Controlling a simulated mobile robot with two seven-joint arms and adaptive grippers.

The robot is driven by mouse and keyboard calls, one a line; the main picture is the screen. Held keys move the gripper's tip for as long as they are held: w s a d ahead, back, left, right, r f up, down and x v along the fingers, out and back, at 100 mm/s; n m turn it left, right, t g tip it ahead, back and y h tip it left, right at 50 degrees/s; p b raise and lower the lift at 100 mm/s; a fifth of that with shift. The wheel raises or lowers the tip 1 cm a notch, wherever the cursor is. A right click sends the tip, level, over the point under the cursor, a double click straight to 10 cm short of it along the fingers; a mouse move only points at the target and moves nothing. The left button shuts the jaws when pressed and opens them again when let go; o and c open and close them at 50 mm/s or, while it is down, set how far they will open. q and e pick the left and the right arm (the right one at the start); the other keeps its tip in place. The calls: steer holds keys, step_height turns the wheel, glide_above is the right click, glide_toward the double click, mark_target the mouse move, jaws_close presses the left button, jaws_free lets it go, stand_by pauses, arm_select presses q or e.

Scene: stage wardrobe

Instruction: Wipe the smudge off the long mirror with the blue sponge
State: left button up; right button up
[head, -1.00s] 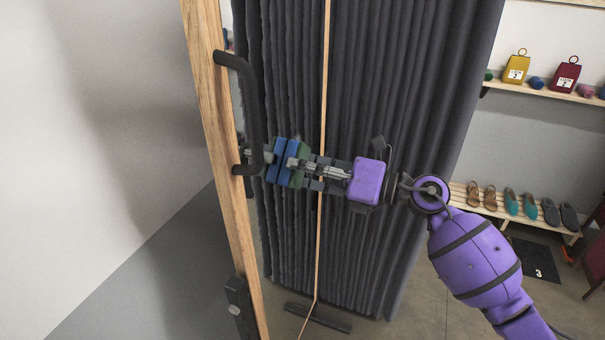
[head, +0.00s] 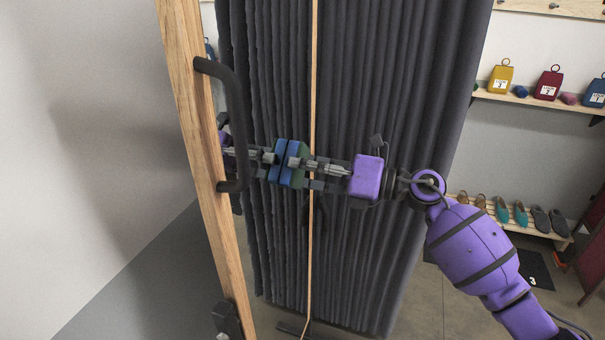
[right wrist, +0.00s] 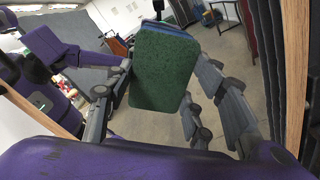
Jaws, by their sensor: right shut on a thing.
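The long mirror has a wooden frame (head: 205,150) and is seen at a steep angle in the head view. Its glass reflects the dark curtain and my gripper. My right gripper (head: 303,166) is shut on the sponge (head: 292,162), whose blue side faces the glass and green side faces me. The sponge is at or very close to the glass; I cannot tell if it touches. In the right wrist view, the sponge's green face (right wrist: 160,72) fills the space between the fingers. I cannot make out the smudge. My left gripper is not in view.
A black handle (head: 240,125) stands out from the mirror's near edge. Dark curtain (head: 390,120) hangs behind my right gripper. A shelf with coloured bags (head: 500,78) and a shoe rack (head: 550,236) stand at the right. A plain pale wall is at the left.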

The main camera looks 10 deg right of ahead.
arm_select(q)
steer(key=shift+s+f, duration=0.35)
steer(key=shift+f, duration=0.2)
arm_select(e)
steer(key=shift+w+d, duration=0.45)
steer(key=shift+w, duration=0.15)
steer(key=shift+s, duration=0.1)
steer(key=shift+v, duration=2.95)
steer(key=v, duration=0.3)
